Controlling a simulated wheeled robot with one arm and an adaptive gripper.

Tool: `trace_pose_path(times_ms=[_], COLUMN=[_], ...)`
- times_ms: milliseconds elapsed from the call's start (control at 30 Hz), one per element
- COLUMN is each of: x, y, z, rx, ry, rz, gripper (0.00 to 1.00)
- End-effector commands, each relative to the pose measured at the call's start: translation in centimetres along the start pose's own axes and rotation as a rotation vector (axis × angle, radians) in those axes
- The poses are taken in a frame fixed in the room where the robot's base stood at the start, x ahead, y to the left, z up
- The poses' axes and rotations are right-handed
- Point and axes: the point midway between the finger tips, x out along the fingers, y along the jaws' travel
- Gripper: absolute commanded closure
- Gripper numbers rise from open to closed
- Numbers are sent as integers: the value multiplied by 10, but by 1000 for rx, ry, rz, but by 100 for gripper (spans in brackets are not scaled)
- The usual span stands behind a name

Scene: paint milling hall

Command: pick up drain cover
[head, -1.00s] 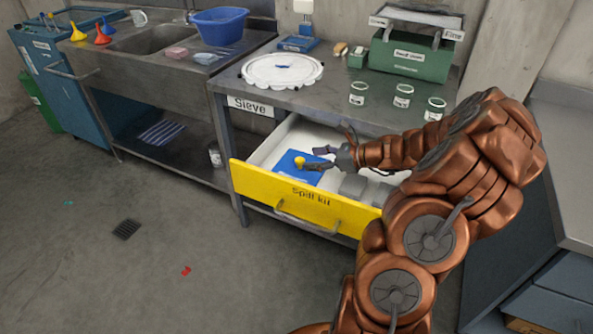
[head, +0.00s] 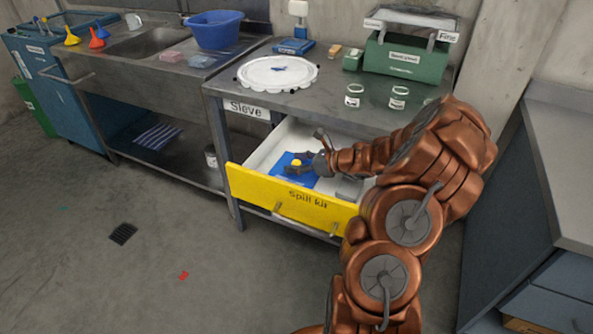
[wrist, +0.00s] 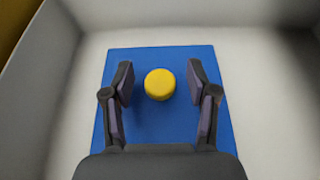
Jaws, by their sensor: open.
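The drain cover is a flat blue square with a round yellow knob in its middle. In the head view the blue square (head: 303,181) lies in the open drawer, at its left end. In the wrist view the blue square (wrist: 160,125) lies flat on the drawer floor and the yellow knob (wrist: 160,85) stands between my fingers. My gripper (wrist: 161,85) is open, one finger on each side of the knob with a gap on both sides. In the head view my gripper (head: 298,162) is over the cover inside the drawer and partly hides it.
The yellow drawer front (head: 290,200) is labelled "Spill kit". Grey items (head: 348,188) lie to the right in the drawer. The bench top (head: 320,100) overhangs the drawer's back, bearing a round white sieve lid (head: 277,72) and several jars. A floor drain grate (head: 123,234) is at left.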

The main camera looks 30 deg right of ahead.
Motion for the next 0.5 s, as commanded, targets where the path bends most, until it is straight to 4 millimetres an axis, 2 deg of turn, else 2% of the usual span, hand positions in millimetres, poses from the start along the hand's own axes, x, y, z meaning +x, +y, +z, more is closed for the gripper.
trace_pose_path(times_ms=[233,500], x=[1,0], y=[0,0], z=[0,0], rx=[-1,-1], ry=[0,1], rz=[-1,-1], gripper=[43,71])
